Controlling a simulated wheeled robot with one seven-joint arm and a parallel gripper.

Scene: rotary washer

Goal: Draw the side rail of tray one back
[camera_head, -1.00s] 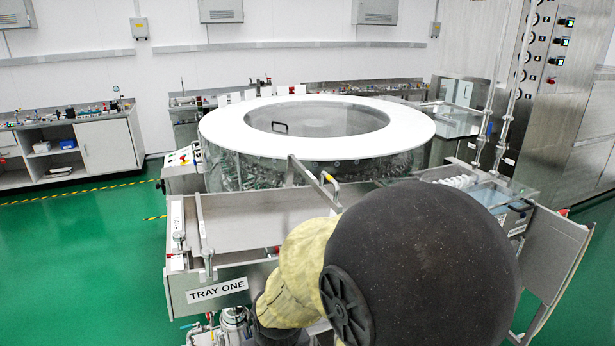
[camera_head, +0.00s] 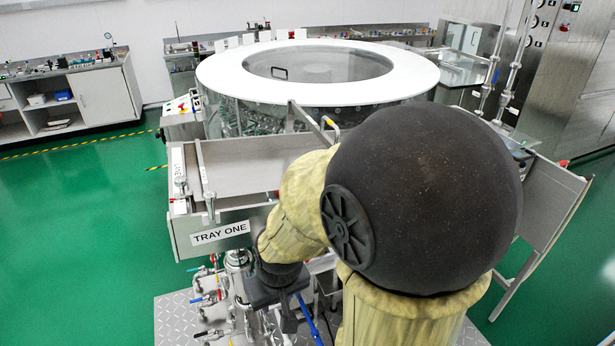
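Tray one is a steel tray (camera_head: 240,172) in the middle left, marked by its TRAY ONE label (camera_head: 220,233) on the front wall. Its side rail (camera_head: 203,168) appears to be the thin bar running front to back near the tray's left edge, with an upright metal knob or post (camera_head: 210,205) at its front end. My gripper (camera_head: 287,312) seems to be the dark part low in the picture, below and right of the label and apart from the rail. Its fingers cannot be made out. My arm hides the tray's right part.
A large round washer with a white ring top (camera_head: 215,75) stands behind the tray. Valves and pipes (camera_head: 212,300) rise from a metal floor plate (camera_head: 175,320) below the tray. A tilted steel panel (camera_head: 545,205) stands at right. Green floor (camera_head: 80,220) is clear at left.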

